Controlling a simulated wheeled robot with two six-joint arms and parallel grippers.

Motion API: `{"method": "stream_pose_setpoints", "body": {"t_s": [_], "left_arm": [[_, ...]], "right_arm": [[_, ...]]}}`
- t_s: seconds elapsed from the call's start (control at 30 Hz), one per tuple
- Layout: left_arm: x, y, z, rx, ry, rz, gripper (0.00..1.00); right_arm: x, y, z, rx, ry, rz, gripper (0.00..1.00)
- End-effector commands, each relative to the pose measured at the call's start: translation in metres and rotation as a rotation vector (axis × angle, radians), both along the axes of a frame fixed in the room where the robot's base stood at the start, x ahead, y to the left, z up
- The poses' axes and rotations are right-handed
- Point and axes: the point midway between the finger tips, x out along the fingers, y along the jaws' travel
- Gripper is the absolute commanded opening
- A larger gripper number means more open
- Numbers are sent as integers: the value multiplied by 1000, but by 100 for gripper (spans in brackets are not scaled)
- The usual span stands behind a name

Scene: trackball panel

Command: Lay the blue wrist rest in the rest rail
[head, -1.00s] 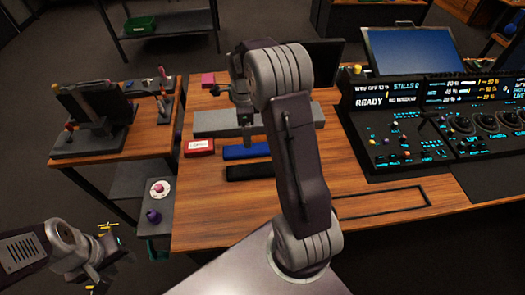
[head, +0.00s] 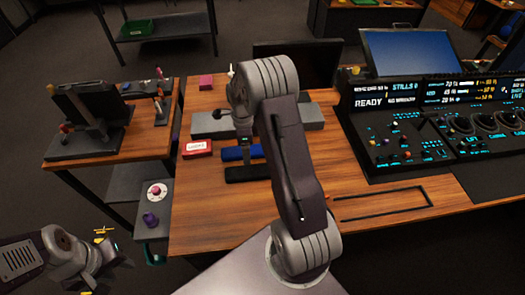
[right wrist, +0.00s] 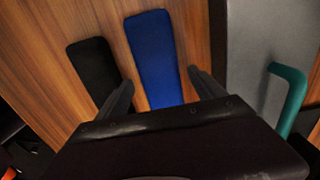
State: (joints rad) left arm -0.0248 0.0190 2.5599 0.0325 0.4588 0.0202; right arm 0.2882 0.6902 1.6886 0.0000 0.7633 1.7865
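The blue wrist rest (head: 242,153) lies on the wooden desk, partly hidden by my right arm in the head view. It shows plainly in the right wrist view (right wrist: 156,58). My right gripper (right wrist: 163,88) is open over its near end, one finger on each side; I cannot tell whether they touch it. In the head view the right gripper is mostly hidden by its own arm. The rest rail (head: 382,218) is a dark, empty rectangular frame at the desk's front right. My left gripper (head: 108,258) seems open and empty, low at the left, away from the desk.
A black wrist rest (head: 240,174) lies close beside the blue one. A red box (head: 196,148) is to the left and a grey block (head: 211,124) behind. The control panel (head: 400,142) stands at right. Bare desk lies between the rests and the rail.

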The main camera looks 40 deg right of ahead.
Motion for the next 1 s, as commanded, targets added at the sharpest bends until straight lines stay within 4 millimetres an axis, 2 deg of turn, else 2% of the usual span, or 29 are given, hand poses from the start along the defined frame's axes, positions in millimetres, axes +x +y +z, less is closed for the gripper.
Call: {"method": "stream_pose_setpoints", "body": {"t_s": [0.03, 0.2, 0.27, 0.57, 0.8, 1.0], "left_arm": [[0, 0, 0, 0, 0, 0, 36], [0, 0, 0, 0, 0, 0, 36], [0, 0, 0, 0, 0, 0, 36], [0, 0, 2, 0, 0, 0, 36], [0, 0, 11, 0, 0, 0, 36], [0, 0, 15, 0, 0, 0, 36]], "right_arm": [[0, 0, 0, 0, 0, 0, 63], [0, 0, 0, 0, 0, 0, 16], [0, 0, 1, 0, -1, 0, 0], [1, 0, 7, -1, -3, 0, 0], [0, -2, 47, -1, -4, -1, 0], [-28, -43, 73, -2, -3, -7, 0]]}}
